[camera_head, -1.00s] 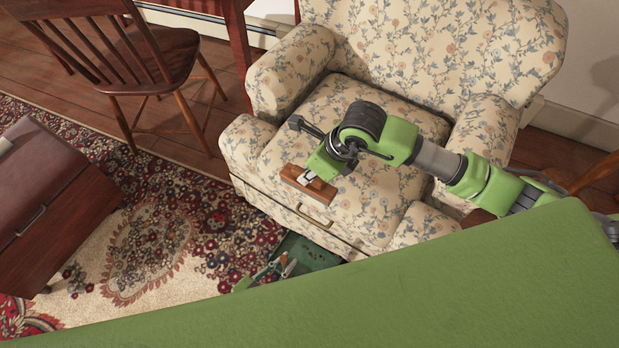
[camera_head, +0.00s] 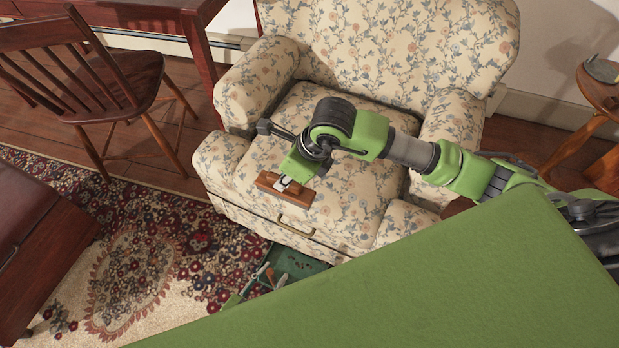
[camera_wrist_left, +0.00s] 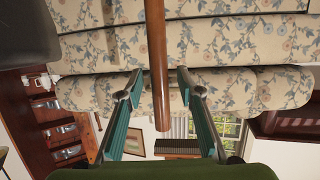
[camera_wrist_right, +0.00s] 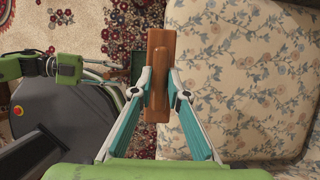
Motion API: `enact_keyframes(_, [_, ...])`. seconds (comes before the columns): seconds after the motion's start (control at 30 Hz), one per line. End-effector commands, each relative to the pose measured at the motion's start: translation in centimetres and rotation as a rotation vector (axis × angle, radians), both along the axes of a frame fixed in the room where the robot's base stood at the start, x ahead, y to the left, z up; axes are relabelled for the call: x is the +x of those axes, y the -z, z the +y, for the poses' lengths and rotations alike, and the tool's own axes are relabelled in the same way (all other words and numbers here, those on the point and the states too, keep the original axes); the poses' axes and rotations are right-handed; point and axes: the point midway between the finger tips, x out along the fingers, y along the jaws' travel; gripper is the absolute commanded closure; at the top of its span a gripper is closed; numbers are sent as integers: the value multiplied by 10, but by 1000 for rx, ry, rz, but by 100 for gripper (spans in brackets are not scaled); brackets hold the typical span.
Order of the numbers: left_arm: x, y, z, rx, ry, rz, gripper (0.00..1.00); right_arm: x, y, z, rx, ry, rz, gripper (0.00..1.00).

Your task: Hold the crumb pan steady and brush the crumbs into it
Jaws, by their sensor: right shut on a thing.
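The green crumb pan (camera_head: 310,267), with small dark specks in it, is low at the armchair's front, partly hidden by my own green body. My left gripper (camera_head: 263,278) is at its left end; in the left wrist view its fingers stand open, apart on both sides of a brown wooden handle (camera_wrist_left: 156,60). The brush, a brown wooden block (camera_head: 284,190), is at the front edge of the seat. My right gripper (camera_wrist_right: 160,82) is shut on the raised grip of the brush (camera_wrist_right: 158,45). I cannot make out crumbs on the seat.
A small round table (camera_head: 600,95) stands right.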

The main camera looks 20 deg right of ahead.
Motion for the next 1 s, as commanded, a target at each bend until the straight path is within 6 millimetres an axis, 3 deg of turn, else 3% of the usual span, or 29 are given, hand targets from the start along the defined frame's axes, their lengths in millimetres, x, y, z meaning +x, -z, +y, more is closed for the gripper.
enact_keyframes(0.43, [-14, -6, 19, 2, 0, -1, 67, 0, 0, 0, 1, 0, -1, 100])
enact_keyframes(0.8, [-54, -26, 70, 2, 1, 2, 67, 0, 0, 0, 1, 0, -1, 100])
enact_keyframes(1.0, [-66, -33, 88, 0, 0, 1, 67, 0, 0, 0, 1, 0, -1, 100])
